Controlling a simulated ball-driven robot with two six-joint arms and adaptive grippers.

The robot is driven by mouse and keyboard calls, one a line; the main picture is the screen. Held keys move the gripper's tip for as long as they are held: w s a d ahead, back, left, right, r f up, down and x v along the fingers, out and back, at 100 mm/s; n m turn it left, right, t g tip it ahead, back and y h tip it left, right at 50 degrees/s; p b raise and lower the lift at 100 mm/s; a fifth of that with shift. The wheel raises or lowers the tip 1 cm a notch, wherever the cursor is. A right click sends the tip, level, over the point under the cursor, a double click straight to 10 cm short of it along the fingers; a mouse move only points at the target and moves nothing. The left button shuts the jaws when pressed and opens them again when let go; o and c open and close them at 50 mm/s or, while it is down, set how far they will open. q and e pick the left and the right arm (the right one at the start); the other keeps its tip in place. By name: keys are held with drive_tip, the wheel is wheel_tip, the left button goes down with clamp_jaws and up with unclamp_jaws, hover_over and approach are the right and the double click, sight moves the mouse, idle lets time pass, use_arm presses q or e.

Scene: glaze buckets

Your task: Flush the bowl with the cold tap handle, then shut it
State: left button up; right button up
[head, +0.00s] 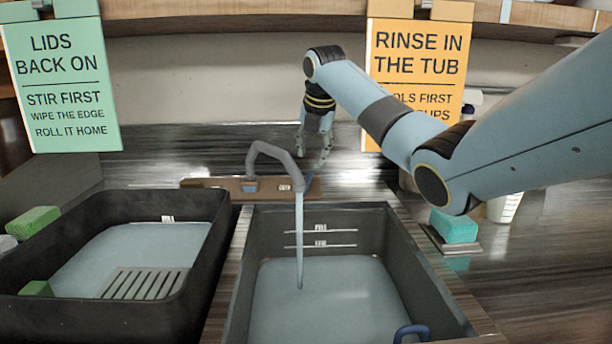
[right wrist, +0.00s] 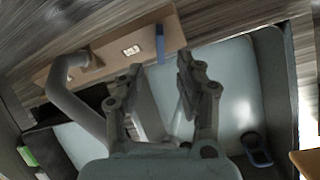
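A grey tap (head: 268,150) arches over the dark tub, and a stream of water (head: 299,240) runs from its spout into the pale water below. A blue handle (head: 250,186) sits on the brown tap board (head: 215,184); it also shows in the right wrist view (right wrist: 160,43), upright in that picture. My right gripper (head: 314,160) is behind and right of the spout, pointing down. In the right wrist view its fingers (right wrist: 158,80) are apart with nothing between them, just below the blue handle and apart from it. No separate bowl is clear. My left gripper is not in view.
The tub (head: 390,235) has marked level lines and a blue loop-shaped thing (head: 412,332) at its front right. A black tray (head: 95,208) with a grate stands left. A teal sponge (head: 454,226) and a white cup (head: 503,207) stand right. Signs hang behind.

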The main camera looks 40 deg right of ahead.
sight(309, 177)
drive_tip(key=b+x, duration=0.1)
drive_tip(key=x, duration=0.8)
drive_tip(key=shift+f, duration=0.3)
drive_tip(key=shift+c, duration=0.3)
clamp_jaws()
